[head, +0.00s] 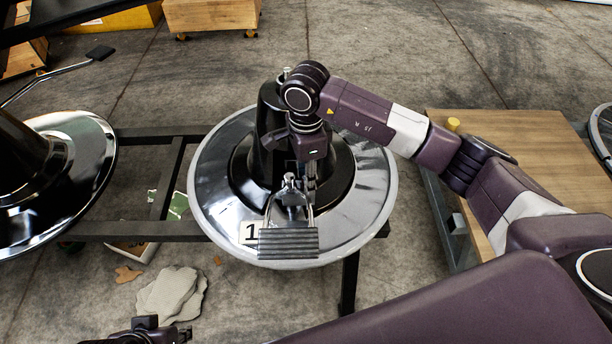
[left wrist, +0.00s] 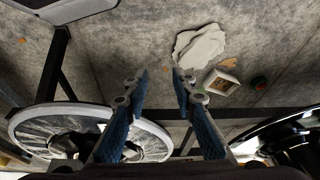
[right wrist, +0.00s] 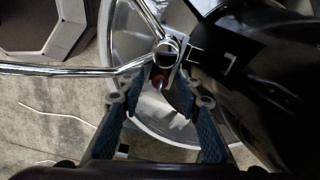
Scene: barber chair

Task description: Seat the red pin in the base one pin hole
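The base one (head: 215,190) is a round silver disc with a black cone and a "1" label (head: 249,232). A chrome-armed footrest (head: 288,243) stands out at its front. My right gripper (head: 300,182) points down beside the cone, above the footrest's bracket. In the right wrist view a small dark red piece, likely the red pin (right wrist: 157,75), shows by the chrome joint between the spread fingers (right wrist: 160,90), with gaps either side. The pin hole is not clearly visible. My left gripper (left wrist: 160,75) is open and empty; only part of it shows at the head view's bottom edge (head: 150,330).
A black frame (head: 130,230) carries base one and another black chair base (head: 75,170) at left. A wooden platform (head: 530,160) stands at right. Grey rag-like debris (head: 172,295) lies on the floor. Wooden boxes (head: 210,14) are at the back.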

